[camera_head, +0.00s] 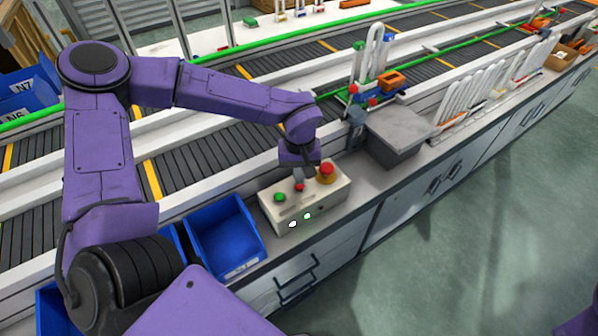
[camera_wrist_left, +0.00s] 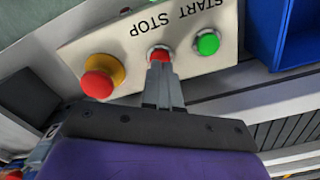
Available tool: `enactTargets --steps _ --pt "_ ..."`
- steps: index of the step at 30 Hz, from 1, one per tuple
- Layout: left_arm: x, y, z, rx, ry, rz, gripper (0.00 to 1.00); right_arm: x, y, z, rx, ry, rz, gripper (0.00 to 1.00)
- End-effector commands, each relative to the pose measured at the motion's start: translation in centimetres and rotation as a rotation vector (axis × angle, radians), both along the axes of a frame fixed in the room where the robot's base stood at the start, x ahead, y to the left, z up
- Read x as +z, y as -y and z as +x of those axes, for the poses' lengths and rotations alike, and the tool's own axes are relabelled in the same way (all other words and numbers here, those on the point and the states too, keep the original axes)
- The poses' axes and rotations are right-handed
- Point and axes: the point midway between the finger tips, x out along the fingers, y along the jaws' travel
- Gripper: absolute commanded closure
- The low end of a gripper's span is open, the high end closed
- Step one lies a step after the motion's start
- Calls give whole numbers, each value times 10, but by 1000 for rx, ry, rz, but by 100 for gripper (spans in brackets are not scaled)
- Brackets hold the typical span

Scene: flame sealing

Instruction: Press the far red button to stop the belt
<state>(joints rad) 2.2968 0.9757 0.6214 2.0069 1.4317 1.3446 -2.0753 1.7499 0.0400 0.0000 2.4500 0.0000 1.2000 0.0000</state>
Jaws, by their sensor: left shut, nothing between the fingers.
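A cream control box (camera_head: 328,196) stands on the counter beside the belt; it also shows in the wrist view (camera_wrist_left: 218,62). It carries a green button (camera_head: 279,198), a small red button (camera_head: 300,187) in the middle, and a large red mushroom button (camera_head: 326,170) on a yellow collar. In the wrist view the small red button (camera_wrist_left: 159,54) is by the STOP lettering and the green one (camera_wrist_left: 207,43) by START. My left gripper (camera_head: 298,178) is shut and empty, its tips at the small red button, partly covering it. I cannot tell whether they touch. My right gripper is out of view.
The conveyor belt (camera_head: 205,165) runs behind the box. A blue bin (camera_head: 228,240) sits left of the box. A grey-topped block (camera_head: 398,132) and white racks (camera_head: 485,92) stand to its right. The grey-green floor (camera_head: 480,230) in front is clear.

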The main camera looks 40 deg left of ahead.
Motion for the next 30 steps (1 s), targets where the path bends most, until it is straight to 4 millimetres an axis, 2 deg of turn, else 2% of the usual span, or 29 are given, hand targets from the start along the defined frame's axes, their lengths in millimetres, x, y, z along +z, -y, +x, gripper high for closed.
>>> enactTargets --steps 30 --pt "-13 0 0 0 0 0 100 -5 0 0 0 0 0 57"
